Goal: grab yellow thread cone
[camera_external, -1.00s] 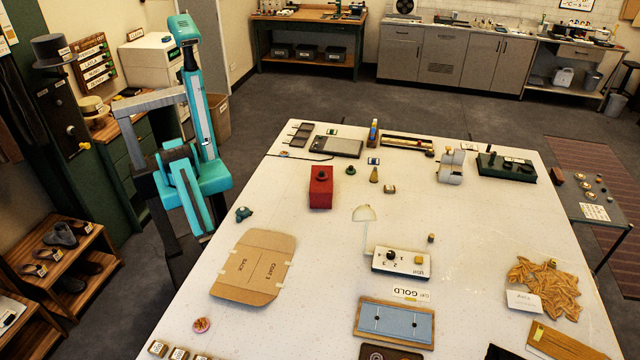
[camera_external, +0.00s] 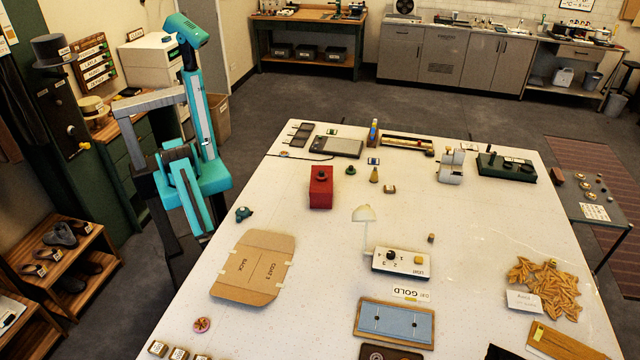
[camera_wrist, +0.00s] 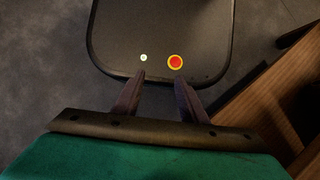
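A small yellow cone (camera_external: 374,175), which looks like the yellow thread cone, stands upright on the white table (camera_external: 300,240), toward its far side. A small dark green spool or cone (camera_external: 351,170) stands just left of it. My gripper (camera_wrist: 160,80) is open and empty in the wrist view, its two dark fingers apart over my own base. In the external view my arm is folded upright left of the table, far from the cone; the fingers are not clear there. The cone is not in the wrist view.
A flat cardboard piece (camera_external: 253,266) lies at the near left.

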